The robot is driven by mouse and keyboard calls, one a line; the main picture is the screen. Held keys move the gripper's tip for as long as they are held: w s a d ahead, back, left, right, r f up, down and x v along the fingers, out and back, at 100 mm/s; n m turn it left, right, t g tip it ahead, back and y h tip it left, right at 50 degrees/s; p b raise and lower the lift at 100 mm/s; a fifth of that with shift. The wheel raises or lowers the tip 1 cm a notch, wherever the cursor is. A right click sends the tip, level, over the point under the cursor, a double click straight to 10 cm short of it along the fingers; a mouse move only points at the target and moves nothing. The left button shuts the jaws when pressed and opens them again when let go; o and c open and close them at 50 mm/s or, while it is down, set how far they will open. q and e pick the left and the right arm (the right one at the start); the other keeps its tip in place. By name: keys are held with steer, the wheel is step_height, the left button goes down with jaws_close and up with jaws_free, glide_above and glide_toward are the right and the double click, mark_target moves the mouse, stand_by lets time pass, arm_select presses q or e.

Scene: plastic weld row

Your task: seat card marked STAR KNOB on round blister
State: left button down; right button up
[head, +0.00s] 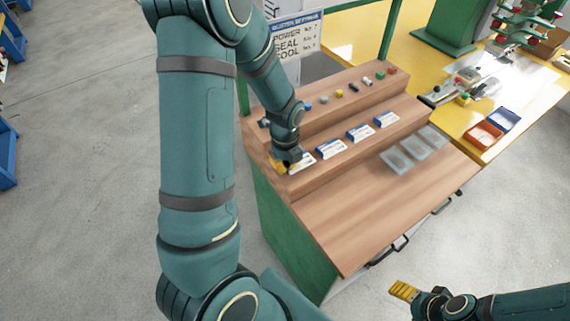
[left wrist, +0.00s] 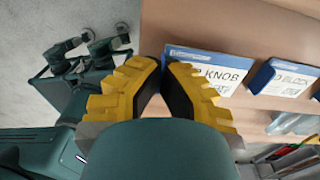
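The card marked STAR KNOB (head: 303,161) is a white card with a blue top edge, leftmost in the row on the stepped wooden stand. In the left wrist view the card (left wrist: 222,72) shows "KNOB"; a finger hides the rest of its label. My left gripper (head: 285,165) is at the card's left end. Clear blisters (head: 397,159) lie on the stand's right side; I cannot tell which is round. My right gripper (head: 403,290) is away from the stand, its finger gap not visible.
More cards (head: 331,149) stand to the right in the same row. Small coloured parts (head: 339,94) line the step above. An orange bin (head: 484,134) and a blue bin (head: 504,120) sit on the yellow table. The stand's front wooden surface (head: 370,205) is clear.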

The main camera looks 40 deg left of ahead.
arm_select(q)
steer(key=shift+r+p, duration=0.95)
steer(key=shift+r, duration=0.4)
